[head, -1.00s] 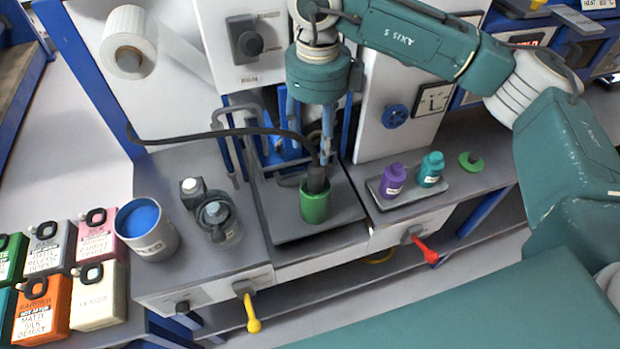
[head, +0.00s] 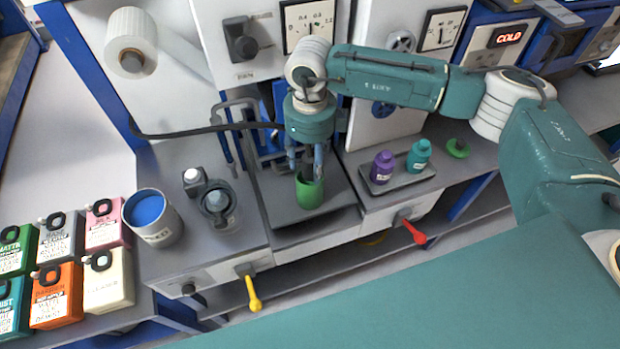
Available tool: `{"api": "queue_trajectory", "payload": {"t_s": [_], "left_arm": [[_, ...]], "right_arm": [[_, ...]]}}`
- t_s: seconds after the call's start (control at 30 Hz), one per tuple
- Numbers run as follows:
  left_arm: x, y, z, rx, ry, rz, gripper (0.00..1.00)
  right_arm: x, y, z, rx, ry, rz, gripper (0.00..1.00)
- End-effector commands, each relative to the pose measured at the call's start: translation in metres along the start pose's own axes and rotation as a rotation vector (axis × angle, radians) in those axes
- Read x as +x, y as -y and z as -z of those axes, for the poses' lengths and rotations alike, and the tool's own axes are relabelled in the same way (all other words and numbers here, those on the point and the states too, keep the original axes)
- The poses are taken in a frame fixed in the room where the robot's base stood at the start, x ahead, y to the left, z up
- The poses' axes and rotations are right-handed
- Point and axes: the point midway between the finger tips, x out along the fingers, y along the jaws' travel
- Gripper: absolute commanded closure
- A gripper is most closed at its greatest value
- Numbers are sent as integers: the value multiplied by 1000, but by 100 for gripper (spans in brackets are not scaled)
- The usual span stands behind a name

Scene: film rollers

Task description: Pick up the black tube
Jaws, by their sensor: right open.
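The black tube (head: 210,131) runs as a thin hose from the blue post at the left to behind my right gripper. Its end appears to go down into a green cup (head: 310,194) on the grey middle platform, but the fingers partly hide it. My right gripper (head: 305,169) points down over the green cup. Its two fingers are open, at either side of the cup's mouth, with a dark piece visible between them. I cannot tell whether they touch it. My left gripper is not in view.
A blue-filled pot (head: 158,232) and a grey bottle (head: 218,207) stand at the left. A tray (head: 406,186) holds a purple bottle (head: 383,166) and a teal bottle (head: 419,154) at the right. Yellow (head: 253,294) and red (head: 413,232) levers stick out in front.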

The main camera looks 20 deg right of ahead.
Motion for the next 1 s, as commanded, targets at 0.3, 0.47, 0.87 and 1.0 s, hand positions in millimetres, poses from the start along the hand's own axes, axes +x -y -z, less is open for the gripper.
{"api": "queue_trajectory", "payload": {"t_s": [0.3,0.47,0.87,1.0], "left_arm": [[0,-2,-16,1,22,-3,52],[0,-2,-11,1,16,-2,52],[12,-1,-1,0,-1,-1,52],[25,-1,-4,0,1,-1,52]], "right_arm": [[0,0,0,0,0,0,94],[-1,0,0,0,2,0,98],[-25,1,-2,1,6,2,99],[-55,1,-2,-1,9,3,99]]}}
